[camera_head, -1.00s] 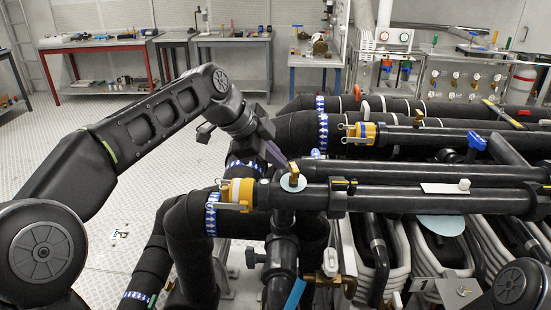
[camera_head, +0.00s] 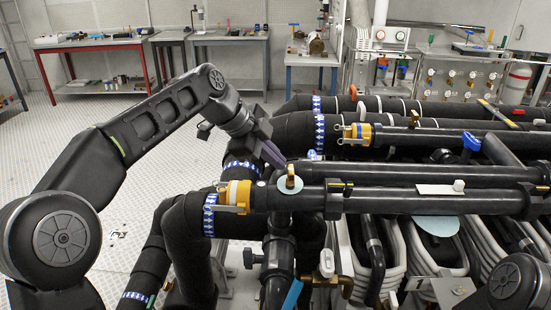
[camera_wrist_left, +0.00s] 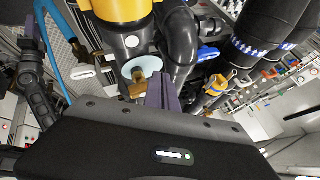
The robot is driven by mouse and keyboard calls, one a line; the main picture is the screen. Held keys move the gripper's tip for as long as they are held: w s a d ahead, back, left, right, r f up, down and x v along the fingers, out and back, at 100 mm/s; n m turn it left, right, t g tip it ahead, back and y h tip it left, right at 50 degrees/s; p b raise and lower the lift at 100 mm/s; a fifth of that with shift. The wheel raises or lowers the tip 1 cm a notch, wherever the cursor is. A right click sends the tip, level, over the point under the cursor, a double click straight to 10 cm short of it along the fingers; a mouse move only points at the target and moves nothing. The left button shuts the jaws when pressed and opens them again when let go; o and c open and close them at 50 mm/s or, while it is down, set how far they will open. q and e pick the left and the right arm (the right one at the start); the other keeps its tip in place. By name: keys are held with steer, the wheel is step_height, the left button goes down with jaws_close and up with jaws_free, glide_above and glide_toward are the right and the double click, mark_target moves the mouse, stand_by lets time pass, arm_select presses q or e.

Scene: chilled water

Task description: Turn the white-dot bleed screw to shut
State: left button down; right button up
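A brass bleed screw (camera_head: 290,178) stands on the near black pipe, above a pale blue disc (camera_head: 287,191), just right of a yellow collar. In the left wrist view the brass screw (camera_wrist_left: 137,89) shows with the disc (camera_wrist_left: 150,64) behind it and a white dot (camera_wrist_left: 132,41) on the pipe close by. My left gripper (camera_head: 275,155) points down at the screw from the upper left. Its purple fingers (camera_wrist_left: 164,90) are together with nothing visible between them, beside the screw. I cannot tell whether they touch it. My right gripper is out of view.
A second brass screw (camera_head: 414,119) stands on the pipe behind. Yellow collars (camera_head: 236,195) with levers, a blue valve handle (camera_head: 471,142) and a white-topped brass valve (camera_head: 327,264) crowd the pipework. Open floor (camera_head: 120,215) lies to the left.

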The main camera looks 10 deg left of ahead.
arm_select(q)
steer(key=shift+d, duration=0.15)
steer(key=shift+s+d, duration=0.3)
steer(key=shift+d, duration=0.4)
steer(key=shift+a+r+b, duration=0.25)
steer(key=shift+r+b, duration=0.05)
steer(key=shift+r, duration=0.1)
steer(key=a+v, duration=0.1)
steer(key=v, duration=0.6)
steer(key=shift+a+f, duration=0.15)
steer(key=shift+f, duration=0.05)
